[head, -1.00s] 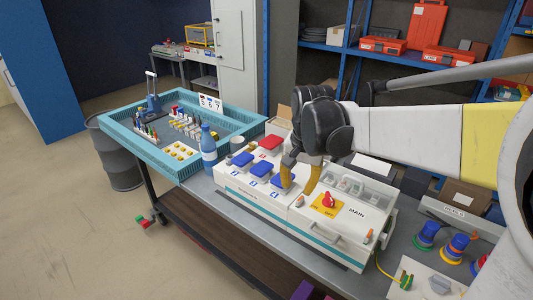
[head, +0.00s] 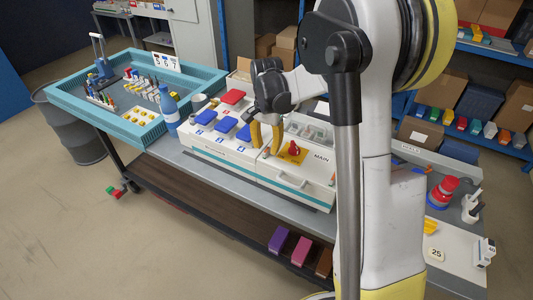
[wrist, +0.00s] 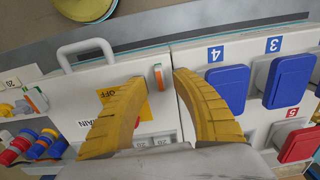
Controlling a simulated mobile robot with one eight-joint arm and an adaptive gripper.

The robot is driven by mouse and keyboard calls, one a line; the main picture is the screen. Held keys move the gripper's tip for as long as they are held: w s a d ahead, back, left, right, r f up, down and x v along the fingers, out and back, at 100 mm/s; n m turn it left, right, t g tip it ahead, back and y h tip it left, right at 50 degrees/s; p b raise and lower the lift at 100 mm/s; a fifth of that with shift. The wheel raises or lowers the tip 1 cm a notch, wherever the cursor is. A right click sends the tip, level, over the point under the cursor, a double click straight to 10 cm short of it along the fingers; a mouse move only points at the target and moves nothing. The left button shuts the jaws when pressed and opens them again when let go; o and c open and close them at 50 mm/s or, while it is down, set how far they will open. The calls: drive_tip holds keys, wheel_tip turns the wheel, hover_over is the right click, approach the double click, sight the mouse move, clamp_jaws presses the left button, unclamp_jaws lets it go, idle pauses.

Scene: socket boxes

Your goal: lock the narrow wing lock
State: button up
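A small wing lock (wrist: 157,77) with an orange and white upright wing and some green stands on the white MAIN box (wrist: 130,70), beside its edge with the numbered socket box. My gripper (wrist: 160,79) is open, with one yellow finger on each side of this lock and visible gaps to it. A second orange, white and green wing lock (wrist: 36,100) is at the box's other end; it looks broader. In the head view my gripper (head: 265,149) is over the left end of the MAIN box (head: 300,183), and its fingers hide the near lock.
A yellow OFF panel (wrist: 104,98) lies beside the left finger; its red knob (head: 293,148) shows in the head view. Blue covers (wrist: 290,80) and a red cover (wrist: 298,145) are on the right. A handle (wrist: 85,47) sticks out from the MAIN box front.

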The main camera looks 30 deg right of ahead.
drive_tip(key=shift+f, duration=0.9)
clamp_jaws()
